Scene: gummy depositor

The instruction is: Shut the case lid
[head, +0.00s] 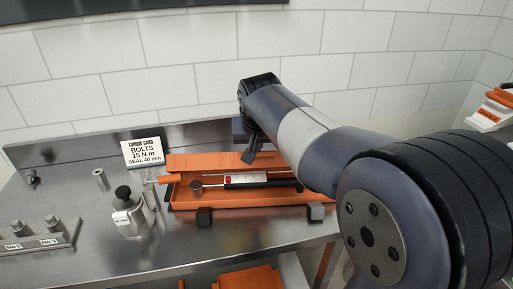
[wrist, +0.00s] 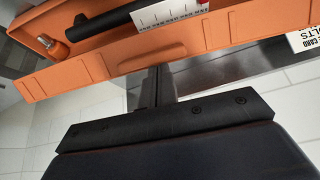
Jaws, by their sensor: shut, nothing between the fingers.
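The orange case (head: 240,199) lies open on the metal bench, with a torque wrench (head: 262,184) with a black handle and white scale inside. Its orange lid (head: 205,161) stands raised along the back edge of the case. My gripper (head: 250,157) is shut and empty, pointing down at the lid near its right part. In the wrist view my gripper (wrist: 153,86) is close to an orange ribbed panel (wrist: 80,75). The wrench handle (wrist: 115,17) shows beyond this panel. I cannot tell whether the fingertips touch it. My arm hides the case's right end.
A white card (head: 143,152) stands behind the case's left end. A silver canister with a black knob (head: 129,216) stands left of the case, and a socket block (head: 42,236) farther left. Two dark cubes (head: 204,217) (head: 316,211) sit at the case front. The tiled wall is behind.

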